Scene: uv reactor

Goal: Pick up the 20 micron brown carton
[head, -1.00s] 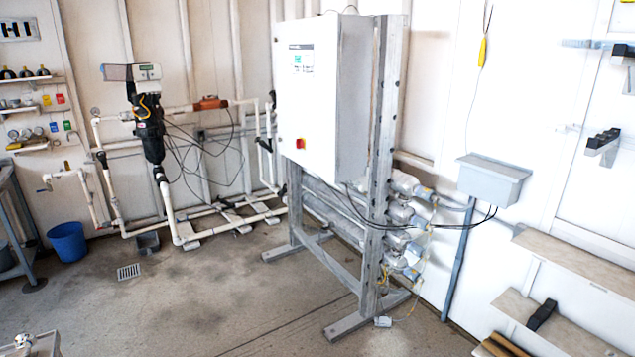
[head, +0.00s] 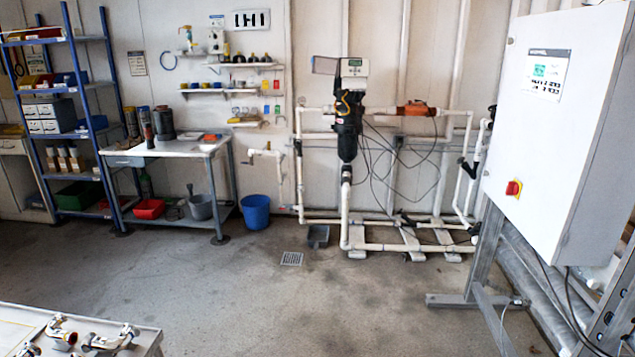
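Several small brown cartons with pale fronts (head: 65,158) stand side by side on a middle-low level of the blue shelving (head: 112,75) at the far left. They are too small for me to read any micron marking, so I cannot tell which is the 20 micron one. Neither of my grippers is in view.
A grey workbench (head: 185,147) stands right of the shelving, with a blue bucket (head: 255,212) beside it. A white table (head: 22,318) with metal fittings is at bottom left. A white cabinet (head: 560,130) stands at right. The concrete floor between is clear.

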